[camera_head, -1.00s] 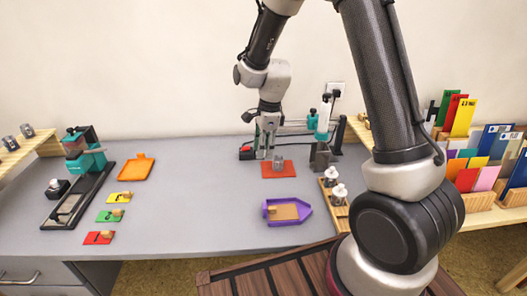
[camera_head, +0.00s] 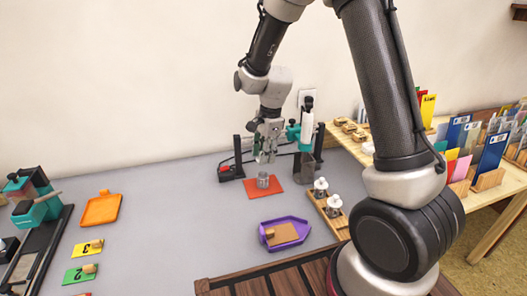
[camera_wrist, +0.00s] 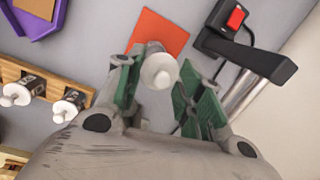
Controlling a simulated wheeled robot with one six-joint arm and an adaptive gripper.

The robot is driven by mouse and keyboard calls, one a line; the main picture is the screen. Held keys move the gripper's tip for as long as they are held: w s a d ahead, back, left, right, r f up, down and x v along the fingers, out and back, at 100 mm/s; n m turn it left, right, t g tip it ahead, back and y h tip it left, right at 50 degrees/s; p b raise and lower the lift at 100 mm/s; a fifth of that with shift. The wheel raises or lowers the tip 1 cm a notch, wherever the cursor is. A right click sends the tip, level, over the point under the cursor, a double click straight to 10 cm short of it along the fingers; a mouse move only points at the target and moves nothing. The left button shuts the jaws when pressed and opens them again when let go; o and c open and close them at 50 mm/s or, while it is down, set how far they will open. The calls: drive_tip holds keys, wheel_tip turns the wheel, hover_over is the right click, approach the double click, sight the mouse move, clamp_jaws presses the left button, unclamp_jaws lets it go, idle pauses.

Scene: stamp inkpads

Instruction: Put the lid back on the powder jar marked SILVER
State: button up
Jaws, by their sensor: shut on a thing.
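A small grey jar (camera_head: 263,181) stands upright on an orange-red mat (camera_head: 250,193); any marking on it is too small to read. My gripper (camera_head: 265,157) points down just above the jar. In the wrist view, my gripper (camera_wrist: 159,68) is shut on a white lid with a small knob (camera_wrist: 158,72), held between the green-padded fingers. The lid covers most of the jar below in that view, and I cannot tell whether they touch. The mat shows in the wrist view behind the lid (camera_wrist: 172,38).
Two white-capped jars (camera_head: 320,188) (camera_head: 334,206) stand in a wooden rack on the right. A purple tray (camera_head: 302,229) lies in front. A black stand with a red switch (camera_wrist: 236,18) is close beside the mat.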

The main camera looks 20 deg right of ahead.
sight(264, 175)
drive_tip(key=shift+f, duration=2.9)
drive_tip(key=shift+f, duration=0.1)
drive_tip(key=shift+c, duration=1.3)
drive_tip(key=o, duration=0.7)
drive_tip(key=o, duration=0.4)
drive_tip(key=shift+o, duration=0.2)
